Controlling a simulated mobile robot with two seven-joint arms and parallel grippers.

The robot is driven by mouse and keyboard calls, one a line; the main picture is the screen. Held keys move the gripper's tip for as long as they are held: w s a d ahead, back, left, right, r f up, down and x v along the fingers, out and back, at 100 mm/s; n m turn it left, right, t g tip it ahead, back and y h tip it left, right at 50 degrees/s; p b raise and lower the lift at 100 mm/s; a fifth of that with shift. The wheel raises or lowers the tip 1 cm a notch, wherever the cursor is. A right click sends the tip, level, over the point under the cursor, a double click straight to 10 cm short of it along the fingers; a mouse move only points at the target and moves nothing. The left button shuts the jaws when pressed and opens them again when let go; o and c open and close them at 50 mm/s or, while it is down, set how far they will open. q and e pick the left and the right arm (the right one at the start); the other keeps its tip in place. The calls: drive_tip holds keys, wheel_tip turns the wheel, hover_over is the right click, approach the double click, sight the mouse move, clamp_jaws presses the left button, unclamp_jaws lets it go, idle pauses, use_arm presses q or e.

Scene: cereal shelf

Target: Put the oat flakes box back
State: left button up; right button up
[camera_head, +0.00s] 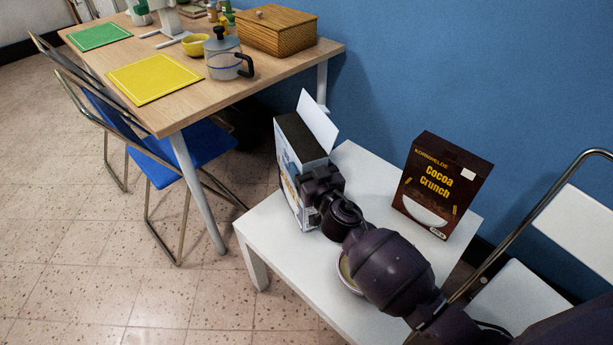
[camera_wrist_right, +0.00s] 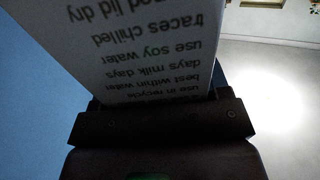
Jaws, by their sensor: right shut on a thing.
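A white and blue box with its top flap open, which I take as the oat flakes box (camera_head: 289,182), is upright at the left part of the white low table (camera_head: 262,235). Its front name is too small to read. My right gripper (camera_head: 320,187) is shut on the box's right side. In the right wrist view the box's printed side (camera_wrist_right: 140,50) rises from between the jaws (camera_wrist_right: 155,110). I cannot tell whether the box's base touches the table. My left gripper is not in view, nor is a shelf.
A brown Cocoa Crunch box (camera_head: 440,185) stands at the table's back right. A bowl (camera_head: 347,277) is partly hidden by my right arm. A wooden table (camera_head: 190,100) with a moka pot (camera_head: 223,58) and blue chairs (camera_head: 185,160) stands at the left. A white chair (camera_head: 575,235) is at the right.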

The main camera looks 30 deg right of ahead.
drive_tip(key=shift+f+b, duration=0.7)
drive_tip(key=shift+f, duration=1)
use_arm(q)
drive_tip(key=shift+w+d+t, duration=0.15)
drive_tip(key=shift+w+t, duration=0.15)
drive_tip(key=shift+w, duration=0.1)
use_arm(e)
drive_tip(key=o, duration=1.6)
drive_tip(key=shift+r, duration=0.1)
